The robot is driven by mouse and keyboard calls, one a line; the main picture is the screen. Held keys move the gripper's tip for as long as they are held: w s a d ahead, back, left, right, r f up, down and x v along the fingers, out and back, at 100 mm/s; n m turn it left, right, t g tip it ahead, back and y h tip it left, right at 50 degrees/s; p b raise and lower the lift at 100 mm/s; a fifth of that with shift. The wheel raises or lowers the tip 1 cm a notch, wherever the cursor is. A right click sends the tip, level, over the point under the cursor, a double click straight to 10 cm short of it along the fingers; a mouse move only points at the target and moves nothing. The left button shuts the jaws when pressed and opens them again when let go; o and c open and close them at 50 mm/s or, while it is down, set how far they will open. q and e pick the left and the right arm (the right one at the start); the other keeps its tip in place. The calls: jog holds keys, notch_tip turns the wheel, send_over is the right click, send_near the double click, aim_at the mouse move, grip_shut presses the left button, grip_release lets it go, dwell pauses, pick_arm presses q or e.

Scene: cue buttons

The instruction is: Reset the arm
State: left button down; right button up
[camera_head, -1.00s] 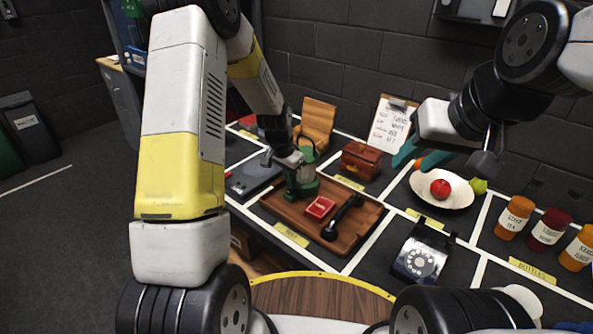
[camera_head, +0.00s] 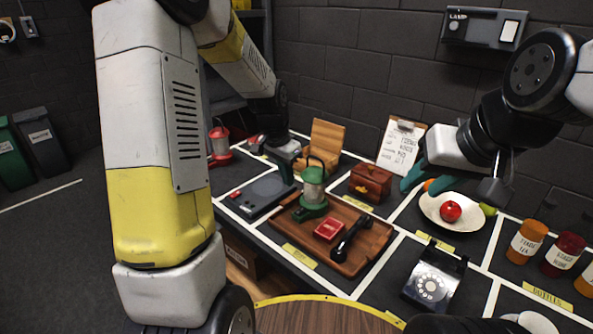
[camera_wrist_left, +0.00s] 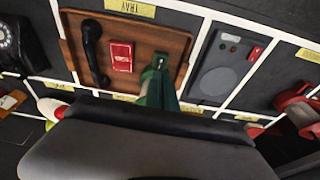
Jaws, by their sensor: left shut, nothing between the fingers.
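My left gripper (camera_head: 285,168) hangs over the tablet-like grey device, just left of and behind the green lantern (camera_head: 313,190). It is shut and empty, apart from the lantern. The lantern stands upright on the wooden tray (camera_head: 376,254), with the red box (camera_head: 329,230) and black handset (camera_head: 351,240) beside it. In the left wrist view the gripper's dark body fills the bottom, and a green shape (camera_wrist_left: 157,88) sticks up at the tray's edge; I cannot tell finger from lantern.
The grey device (camera_head: 260,194) lies left of the tray. A rotary phone (camera_head: 432,285) and several jars (camera_head: 527,242) stand at right.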

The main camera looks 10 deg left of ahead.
pick_arm(q)
jog(key=s+r+n+t, duration=0.2)
jog(key=s+r+n, duration=0.1)
jog(key=s+r, duration=0.5)
jog(key=s+a+r+n+t, duration=0.1)
jog(key=s+r+n+t, duration=0.1)
jog(key=s+r, duration=0.6)
jog(key=s+n, duration=0.1)
jog(key=s, duration=0.6)
jog(key=shift+s+r+n+h, duration=0.25)
jog(key=shift+r+n+h, duration=0.05)
jog(key=shift+r+h, duration=0.1)
